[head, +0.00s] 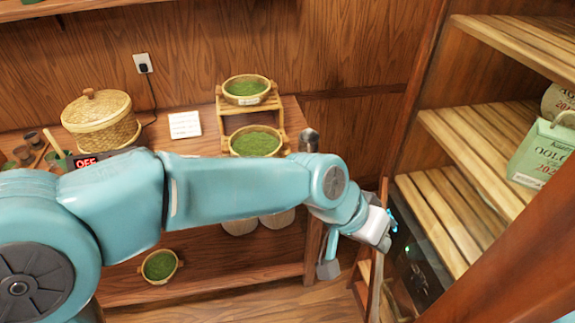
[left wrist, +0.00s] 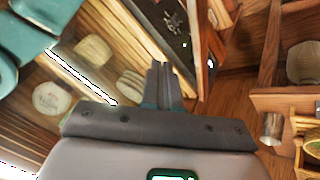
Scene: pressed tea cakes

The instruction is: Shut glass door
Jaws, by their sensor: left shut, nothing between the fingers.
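The glass door shows in the head view as a narrow upright wooden frame (head: 377,262), seen nearly edge-on and standing out from the cabinet (head: 420,215). The cabinet's slatted shelves are exposed. My left gripper (head: 388,225) is shut and empty, at the upper part of this frame; I cannot tell if it touches. In the left wrist view the shut fingers (left wrist: 163,88) point toward the cabinet's dark lower panel (left wrist: 165,22). A wooden edge (left wrist: 207,60), likely the door frame, is just right of them. The glass itself is hard to make out. My right gripper is not in view.
A green tea bag (head: 540,152) stands on a cabinet shelf. Left of the cabinet, a wooden counter (head: 290,120) holds a lidded basket (head: 100,118), a two-step stand with green tea bowls (head: 246,90) and a metal canister (head: 308,140). Wooden floor (head: 320,300) is clear below.

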